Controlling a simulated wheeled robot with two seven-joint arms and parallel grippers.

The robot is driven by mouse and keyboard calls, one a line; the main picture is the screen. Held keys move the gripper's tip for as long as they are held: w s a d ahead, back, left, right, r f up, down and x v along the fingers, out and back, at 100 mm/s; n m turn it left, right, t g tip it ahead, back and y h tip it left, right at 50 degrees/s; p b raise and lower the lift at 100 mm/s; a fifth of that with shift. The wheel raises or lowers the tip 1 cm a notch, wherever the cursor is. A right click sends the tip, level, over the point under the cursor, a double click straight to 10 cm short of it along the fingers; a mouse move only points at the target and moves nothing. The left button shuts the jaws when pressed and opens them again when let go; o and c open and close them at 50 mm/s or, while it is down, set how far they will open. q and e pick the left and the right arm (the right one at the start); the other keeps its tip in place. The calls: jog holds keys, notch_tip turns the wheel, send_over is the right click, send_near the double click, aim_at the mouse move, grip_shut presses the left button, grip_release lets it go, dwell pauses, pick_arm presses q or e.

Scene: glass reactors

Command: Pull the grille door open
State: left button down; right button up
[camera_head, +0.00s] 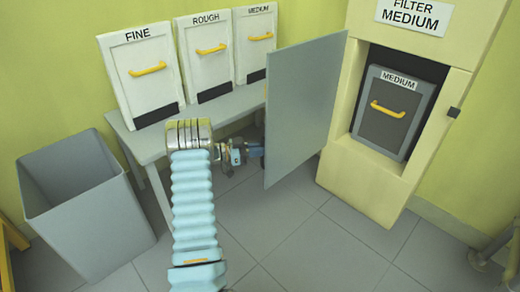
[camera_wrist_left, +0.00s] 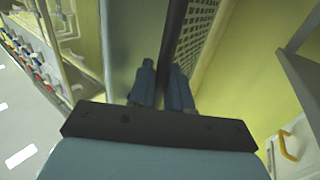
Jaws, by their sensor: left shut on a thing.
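The grille door (camera_head: 305,105) is a flat grey panel on the filter cabinet (camera_head: 360,180). It stands swung open, out to the left of the cabinet's opening. My left gripper (camera_head: 258,152) is at the door's near, lower left edge, partly hidden behind the panel and small in the head view. In the left wrist view the two blue-grey fingers of the left gripper (camera_wrist_left: 163,82) are shut on the dark edge of the door (camera_wrist_left: 174,40). My right gripper is not in view.
A grey filter marked MEDIUM (camera_head: 393,110) sits in the cabinet opening. A table (camera_head: 150,142) with filters FINE (camera_head: 143,85), ROUGH (camera_head: 205,70) and MEDIUM (camera_head: 255,55) stands left of the door. An open grey bin (camera_head: 95,220) stands at left. The floor in front is clear.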

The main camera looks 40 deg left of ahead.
pick_arm(q)
jog(key=shift+w+d+r, duration=0.15)
jog(key=shift+w+d, duration=0.1)
jog(key=shift+w, duration=0.15)
jog(key=c, duration=1.2)
grip_release()
jog(key=shift+w+d, duration=0.1)
jog(key=shift+c, duration=0.2)
jog(key=v, duration=0.7)
jog(key=shift+s+a, duration=0.2)
jog(key=shift+s, duration=0.1)
